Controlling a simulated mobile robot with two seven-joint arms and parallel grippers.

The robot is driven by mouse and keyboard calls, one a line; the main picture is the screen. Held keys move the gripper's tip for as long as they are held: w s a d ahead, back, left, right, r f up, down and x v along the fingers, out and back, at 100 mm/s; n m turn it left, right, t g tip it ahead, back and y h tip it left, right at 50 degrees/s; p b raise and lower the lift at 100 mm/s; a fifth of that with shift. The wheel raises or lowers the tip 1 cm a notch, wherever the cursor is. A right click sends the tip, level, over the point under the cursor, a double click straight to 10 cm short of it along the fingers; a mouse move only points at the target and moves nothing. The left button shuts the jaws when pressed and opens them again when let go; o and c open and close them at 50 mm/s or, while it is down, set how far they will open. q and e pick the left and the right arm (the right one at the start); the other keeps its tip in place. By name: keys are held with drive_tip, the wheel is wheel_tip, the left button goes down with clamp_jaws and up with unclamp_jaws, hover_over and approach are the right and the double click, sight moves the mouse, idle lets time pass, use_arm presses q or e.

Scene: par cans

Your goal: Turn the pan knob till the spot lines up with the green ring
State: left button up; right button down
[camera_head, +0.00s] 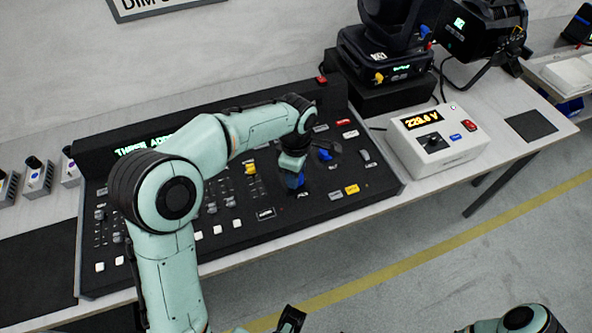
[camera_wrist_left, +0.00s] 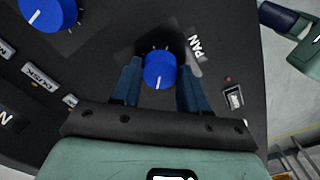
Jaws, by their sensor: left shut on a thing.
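The blue pan knob (camera_wrist_left: 160,70) stands on the black console beside the white label PAN in the left wrist view. A white line on it points toward the gripper's palm, at the bottom of that picture. My left gripper (camera_head: 293,180) is over the knob, its dark blue fingers one on each side, shut on it. In the head view, the gripper mostly hides the knob. My right gripper (camera_head: 290,319) shows partly at the bottom edge, away from the console; its opening is unclear. Neither the light spot nor the green ring is in view.
A second blue knob (camera_head: 325,154) stands close by on the console (camera_head: 300,215), among several buttons and faders. A white box with a 229.6 V display (camera_head: 424,118) is at right. Black light fixtures (camera_head: 395,40) stand behind. Open floor lies in front.

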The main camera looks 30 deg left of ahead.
idle(0.4)
use_arm(q)
drive_tip(key=o, duration=1.1)
drive_tip(key=shift+c, duration=0.2)
drive_tip(key=shift+r, duration=0.1)
wheel_tip(320, 180, up, 13)
drive_tip(key=p, duration=0.2)
drive_tip(key=shift+r+p, duration=0.15)
drive_tip(key=shift+p, duration=0.15)
